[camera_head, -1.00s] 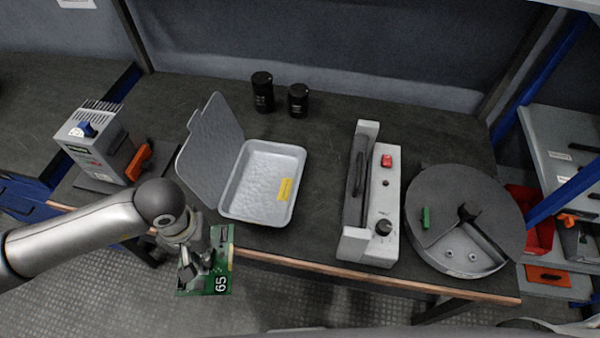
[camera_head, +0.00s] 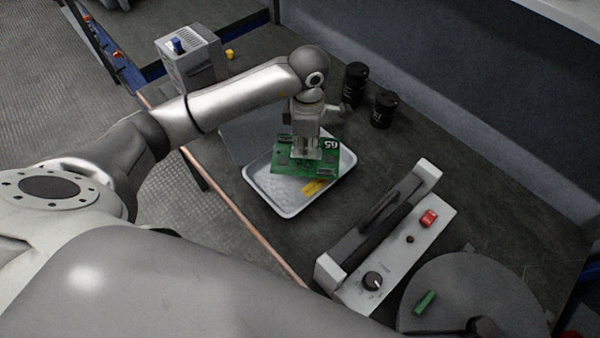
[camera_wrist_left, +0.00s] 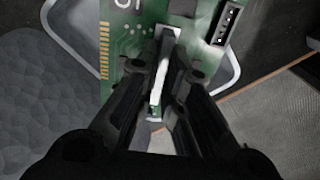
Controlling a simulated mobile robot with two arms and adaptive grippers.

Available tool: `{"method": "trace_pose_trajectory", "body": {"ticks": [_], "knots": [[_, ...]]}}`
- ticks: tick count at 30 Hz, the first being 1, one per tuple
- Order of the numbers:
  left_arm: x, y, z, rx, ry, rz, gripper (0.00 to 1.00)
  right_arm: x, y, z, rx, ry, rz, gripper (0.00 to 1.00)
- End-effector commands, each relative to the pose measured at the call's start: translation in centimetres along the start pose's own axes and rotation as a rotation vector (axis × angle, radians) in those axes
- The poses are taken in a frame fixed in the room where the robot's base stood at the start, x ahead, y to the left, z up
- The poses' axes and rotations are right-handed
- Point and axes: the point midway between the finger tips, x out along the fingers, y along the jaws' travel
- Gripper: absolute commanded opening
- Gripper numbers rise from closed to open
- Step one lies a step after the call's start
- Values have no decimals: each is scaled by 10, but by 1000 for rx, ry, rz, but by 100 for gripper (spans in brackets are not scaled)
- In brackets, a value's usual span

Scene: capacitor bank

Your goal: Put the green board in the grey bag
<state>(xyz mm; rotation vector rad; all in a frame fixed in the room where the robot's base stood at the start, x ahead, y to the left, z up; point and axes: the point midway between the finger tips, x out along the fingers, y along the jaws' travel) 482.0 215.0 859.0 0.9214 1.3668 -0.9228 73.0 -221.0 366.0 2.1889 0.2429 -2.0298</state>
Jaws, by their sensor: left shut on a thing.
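I cannot tell how high the board is above the bag's floor. My right gripper is not in view.
Two black cylinders (camera_head: 355,83) stand behind the bag. A grey box (camera_head: 190,62) stands at the upper left.

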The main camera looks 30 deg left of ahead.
Motion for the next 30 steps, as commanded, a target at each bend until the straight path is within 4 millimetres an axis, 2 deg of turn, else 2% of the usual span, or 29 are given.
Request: {"method": "trace_pose_trajectory", "body": {"ticks": [6, 12, 17, 24, 30], "knots": [[-4, 22, 3, -483, -2, -1, 0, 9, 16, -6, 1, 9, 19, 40], [-7, 32, 3, -763, -2, -1, 0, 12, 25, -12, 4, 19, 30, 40], [-1, 34, 2, -848, 2, -2, 0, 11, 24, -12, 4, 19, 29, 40], [41, 33, 2, -856, 2, -4, 0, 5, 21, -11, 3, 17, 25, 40], [58, 34, 2, -854, 0, -2, 0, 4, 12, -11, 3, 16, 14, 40]]}}
